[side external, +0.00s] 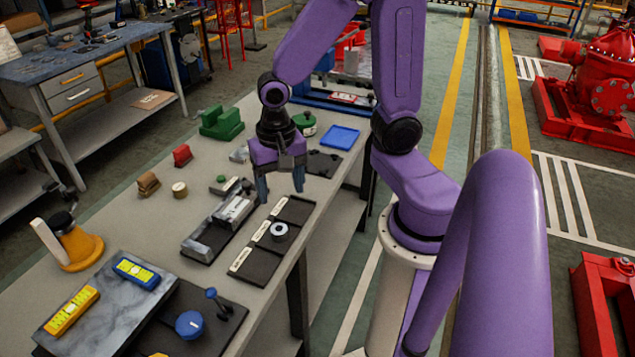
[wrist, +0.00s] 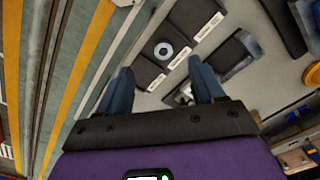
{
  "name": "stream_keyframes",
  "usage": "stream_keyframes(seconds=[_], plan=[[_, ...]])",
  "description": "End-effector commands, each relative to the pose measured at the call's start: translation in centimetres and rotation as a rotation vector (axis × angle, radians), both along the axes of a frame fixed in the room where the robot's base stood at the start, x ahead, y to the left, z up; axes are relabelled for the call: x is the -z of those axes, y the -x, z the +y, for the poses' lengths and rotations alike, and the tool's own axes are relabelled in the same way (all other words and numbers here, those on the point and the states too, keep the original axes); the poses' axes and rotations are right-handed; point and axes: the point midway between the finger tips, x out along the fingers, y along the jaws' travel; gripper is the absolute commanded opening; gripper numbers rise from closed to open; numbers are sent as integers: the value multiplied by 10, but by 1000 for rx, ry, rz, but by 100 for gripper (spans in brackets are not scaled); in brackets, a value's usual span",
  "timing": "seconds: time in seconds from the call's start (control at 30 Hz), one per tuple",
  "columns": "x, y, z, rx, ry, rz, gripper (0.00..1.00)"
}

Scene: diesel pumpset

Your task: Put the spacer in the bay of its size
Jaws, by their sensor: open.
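The spacer looks to be a pale grey ring with a dark hole (side external: 279,231); it also shows in the wrist view (wrist: 163,50). It lies in the middle bay of a black three-bay tray (side external: 254,268), whose bays carry white labels along one side; the writing is too small to read. The tray also shows in the wrist view (wrist: 190,16). My gripper (side external: 280,192) is open and empty, above the bench near the tray's far end. In the wrist view its two fingers (wrist: 160,68) are spread apart, with the ring beyond them.
A grey metal fixture (side external: 232,212) stands on a dark base beside the tray. A blue tray (side external: 339,137), green block (side external: 221,123), red block (side external: 182,155) and orange-based item (side external: 78,247) are on the bench (side external: 150,215). A slab with yellow and blue devices (side external: 100,310) is nearest the camera.

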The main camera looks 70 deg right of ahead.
Motion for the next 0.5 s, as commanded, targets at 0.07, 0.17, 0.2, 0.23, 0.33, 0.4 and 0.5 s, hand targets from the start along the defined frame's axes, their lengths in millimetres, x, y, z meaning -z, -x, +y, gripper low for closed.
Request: stream_keyframes(seconds=[0.07, 0.17, 0.2, 0.23, 0.33, 0.4, 0.5], plan=[[-10, 15, 9, -245, -3, -8, 67], [-20, 34, 17, -557, -4, -13, 67], [-24, 42, 19, -682, -4, -15, 67], [-27, 48, 21, -776, -4, -16, 67], [-37, 67, 25, -1084, -3, -22, 67], [-43, 80, 26, -1285, -2, -26, 67], [-49, 95, 27, -1524, -2, -30, 67]])
